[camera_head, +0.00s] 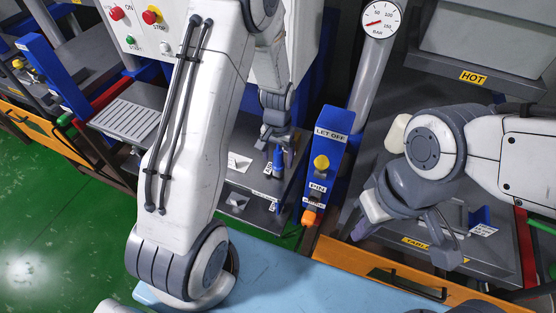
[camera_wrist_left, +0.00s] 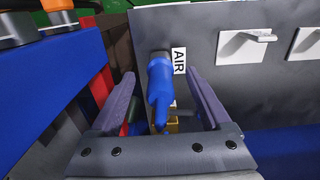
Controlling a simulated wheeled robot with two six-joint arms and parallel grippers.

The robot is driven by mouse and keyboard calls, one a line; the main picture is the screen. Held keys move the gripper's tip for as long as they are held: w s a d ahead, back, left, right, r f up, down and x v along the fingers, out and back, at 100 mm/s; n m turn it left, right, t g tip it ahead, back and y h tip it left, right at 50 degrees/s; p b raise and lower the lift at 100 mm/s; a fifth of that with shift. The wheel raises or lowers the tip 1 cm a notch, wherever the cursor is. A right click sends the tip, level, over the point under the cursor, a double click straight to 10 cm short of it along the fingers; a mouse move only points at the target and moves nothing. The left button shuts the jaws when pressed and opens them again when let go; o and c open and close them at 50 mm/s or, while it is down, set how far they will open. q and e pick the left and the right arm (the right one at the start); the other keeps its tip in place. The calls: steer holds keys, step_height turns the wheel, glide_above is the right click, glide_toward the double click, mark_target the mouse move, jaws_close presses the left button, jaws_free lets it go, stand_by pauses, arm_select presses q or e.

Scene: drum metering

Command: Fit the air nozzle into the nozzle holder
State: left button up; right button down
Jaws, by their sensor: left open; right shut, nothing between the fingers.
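In the head view the nozzle (camera_head: 278,160) is small and partly covered. How deep it sits in the holder I cannot tell. My left gripper (camera_wrist_left: 162,90) is open, with one finger on each side of the nozzle and visible gaps between. It also shows in the head view (camera_head: 277,142). My right gripper (camera_head: 368,226) is shut and empty, away to the right.
A blue LET OFF / PIN post (camera_head: 325,160) with a yellow knob stands just right of my left gripper. White plates (camera_wrist_left: 245,42) project from the panel. A pressure gauge (camera_head: 382,19) and a HOT-labelled box (camera_head: 490,45) stand behind. A light blue surface (camera_head: 285,275) lies in front.

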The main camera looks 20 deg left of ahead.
arm_select(q)
step_height(320, 180, up, 9)
steer(key=shift+f+b, duration=0.2)
steer(key=shift+b, duration=0.2)
stand_by(0.8)
steer(key=s+d+r+t, duration=0.1)
steer(key=s+r+t, duration=0.3)
steer(key=s, duration=0.6)
steer(key=s+d+r+m+g, duration=0.2)
steer(key=s+d+r+m, duration=0.1)
steer(key=s+d, duration=0.3)
steer(key=s+d+r+m+g+h, duration=0.1)
steer(key=s+d+r+m+g, duration=0.1)
steer(key=s+d, duration=0.5)
steer(key=shift+s+r+m, duration=0.15)
steer(key=shift+r+m, duration=0.4)
steer(key=shift+m, duration=0.45)
steer(key=shift+d, duration=0.1)
